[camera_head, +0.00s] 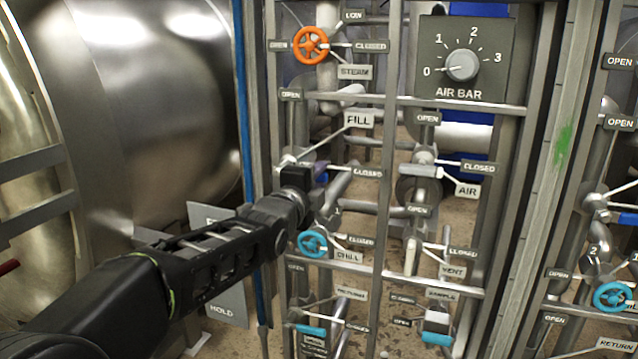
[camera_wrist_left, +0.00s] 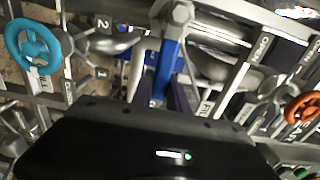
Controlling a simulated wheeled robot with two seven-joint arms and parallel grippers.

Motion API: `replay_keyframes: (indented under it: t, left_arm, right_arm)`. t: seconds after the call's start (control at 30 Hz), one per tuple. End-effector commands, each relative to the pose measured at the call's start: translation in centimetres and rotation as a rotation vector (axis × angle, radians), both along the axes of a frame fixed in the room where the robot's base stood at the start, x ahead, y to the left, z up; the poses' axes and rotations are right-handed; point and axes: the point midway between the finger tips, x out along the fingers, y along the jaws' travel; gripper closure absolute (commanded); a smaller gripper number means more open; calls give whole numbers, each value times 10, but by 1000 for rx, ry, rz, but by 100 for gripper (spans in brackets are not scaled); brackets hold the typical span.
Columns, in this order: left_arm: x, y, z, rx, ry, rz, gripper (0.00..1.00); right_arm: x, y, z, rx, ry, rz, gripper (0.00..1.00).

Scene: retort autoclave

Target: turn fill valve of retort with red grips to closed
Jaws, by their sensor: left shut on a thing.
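The fill valve's blue lever (camera_wrist_left: 168,68) runs from a grey metal hub (camera_wrist_left: 173,14) into my left gripper (camera_wrist_left: 162,95) in the wrist view. The dark fingers stand on both sides of the lever and are shut on it. In the head view my left gripper (camera_head: 312,176) reaches in from the left, below the FILL label (camera_head: 358,120) and beside the CLOSED label (camera_head: 367,173). It hides most of the valve, and only a bit of blue shows there. The valve's OPEN label (camera_head: 291,95) is higher up at left. My right gripper is out of view.
An orange steam handwheel (camera_head: 311,45) is above and a blue chill handwheel (camera_head: 313,244) just below my gripper. Grey frame bars (camera_head: 388,150) and pipes surround the valve. An air dial (camera_head: 462,66) is at upper right. A large steel vessel (camera_head: 150,90) fills the left.

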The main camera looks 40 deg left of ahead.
Motion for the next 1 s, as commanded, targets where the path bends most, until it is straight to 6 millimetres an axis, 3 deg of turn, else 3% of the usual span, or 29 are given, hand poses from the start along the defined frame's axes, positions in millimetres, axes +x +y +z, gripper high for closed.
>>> replay_keyframes:
  t: [0.47, 0.5, 0.7, 1.0]
  left_arm:
    - [0, -1, -5, 17, 13, -2, 100]
    - [0, -1, -5, 17, 13, -2, 77]
    - [0, 0, -3, 15, 11, -1, 60]
    - [-1, 0, -2, 14, 7, 0, 58]
  right_arm:
    - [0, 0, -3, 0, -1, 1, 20]
    - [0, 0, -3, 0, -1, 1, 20]
    - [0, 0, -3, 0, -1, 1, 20]
    - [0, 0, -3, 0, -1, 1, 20]
